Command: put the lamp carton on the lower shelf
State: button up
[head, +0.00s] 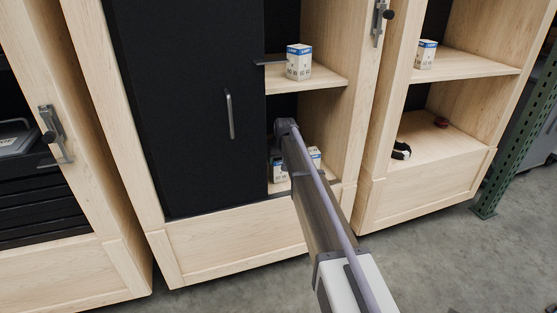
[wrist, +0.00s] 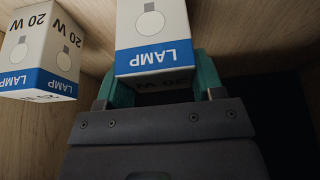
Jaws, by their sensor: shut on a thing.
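In the wrist view, my gripper (wrist: 160,76) has its teal fingers closed on both sides of a white lamp carton (wrist: 154,24) with a blue LAMP band, which appears upside down. A second, similar carton (wrist: 42,48) stands just left of it, apart from the fingers. In the head view my arm reaches into the lower compartment of the middle cabinet and hides the fingers. Parts of two cartons show beside the arm, one left (head: 279,170) and one right (head: 315,156), over the lower shelf (head: 280,187). I cannot tell whether the held carton touches the shelf.
Another carton (head: 299,62) stands on the upper shelf (head: 325,79) above my arm. A closed black door (head: 185,110) with a handle is to the left. The right cabinet holds a carton (head: 425,54), a red item (head: 441,122) and a black-and-white item (head: 401,150).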

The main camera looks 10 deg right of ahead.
jog(key=o, duration=0.9)
jog(key=shift+o, duration=0.2)
jog(key=p+v, duration=1.1)
jog(key=v, duration=0.1)
jog(key=shift+p, duration=0.3)
jog(key=shift+r, duration=0.1)
jog(key=shift+d, duration=0.1)
